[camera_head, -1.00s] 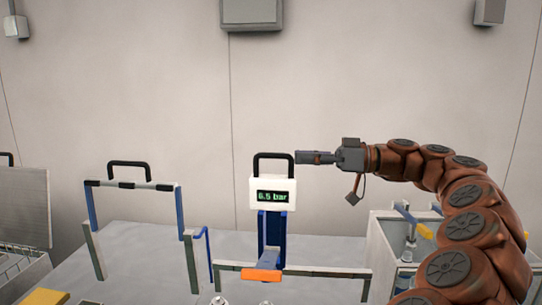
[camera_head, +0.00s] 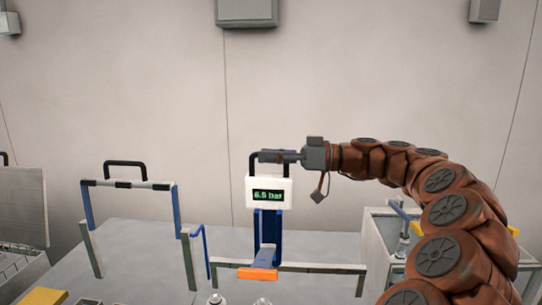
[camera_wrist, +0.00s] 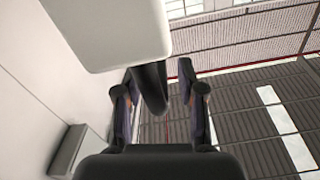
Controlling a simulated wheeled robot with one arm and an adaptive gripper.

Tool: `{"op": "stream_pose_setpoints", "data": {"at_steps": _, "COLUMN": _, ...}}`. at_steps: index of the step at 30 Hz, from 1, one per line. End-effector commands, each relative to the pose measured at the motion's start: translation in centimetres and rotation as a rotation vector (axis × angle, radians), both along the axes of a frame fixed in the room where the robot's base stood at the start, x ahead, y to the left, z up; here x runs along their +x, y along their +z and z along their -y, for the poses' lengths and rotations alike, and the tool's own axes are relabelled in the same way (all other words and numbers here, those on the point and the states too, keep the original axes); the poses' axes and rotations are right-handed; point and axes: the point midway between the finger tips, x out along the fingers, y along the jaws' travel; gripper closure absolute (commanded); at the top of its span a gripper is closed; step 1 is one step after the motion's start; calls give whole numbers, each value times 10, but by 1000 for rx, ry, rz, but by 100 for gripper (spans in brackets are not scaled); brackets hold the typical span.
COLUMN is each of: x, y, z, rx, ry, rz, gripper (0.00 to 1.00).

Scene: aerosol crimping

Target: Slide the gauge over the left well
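The gauge (camera_head: 269,192) is a white box reading 6.5 bar with a black loop handle (camera_head: 252,163) on top. It sits on a blue upright (camera_head: 267,229) above a low rail (camera_head: 320,266). My gripper (camera_head: 268,156) is at the handle's top, coming from the right. In the wrist view, the handle (camera_wrist: 151,88) lies between the open fingers (camera_wrist: 158,90), nearer the left one, with a gap on the right. The white gauge body (camera_wrist: 105,30) shows at upper left. Two silver round tops (camera_head: 216,299) show at the bottom edge; I cannot tell which is the left well.
An orange lever (camera_head: 258,274) sticks forward at the rail. A blue-and-grey frame with its own black handle (camera_head: 125,165) stands at left. A wire basket (camera_head: 18,272) is far left, and a grey bin (camera_head: 378,235) is at right, partly behind my arm.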

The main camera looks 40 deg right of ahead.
Motion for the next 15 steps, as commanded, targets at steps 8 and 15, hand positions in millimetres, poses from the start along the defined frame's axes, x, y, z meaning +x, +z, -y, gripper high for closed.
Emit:
{"op": "stream_pose_setpoints", "data": {"at_steps": 8, "x": 0, "y": 0, "z": 0, "rx": 0, "ry": 0, "rz": 0, "gripper": 85}}
{"op": "stream_pose_setpoints", "data": {"at_steps": 15, "x": 0, "y": 0, "z": 0, "rx": 0, "ry": 0, "rz": 0, "gripper": 100}}
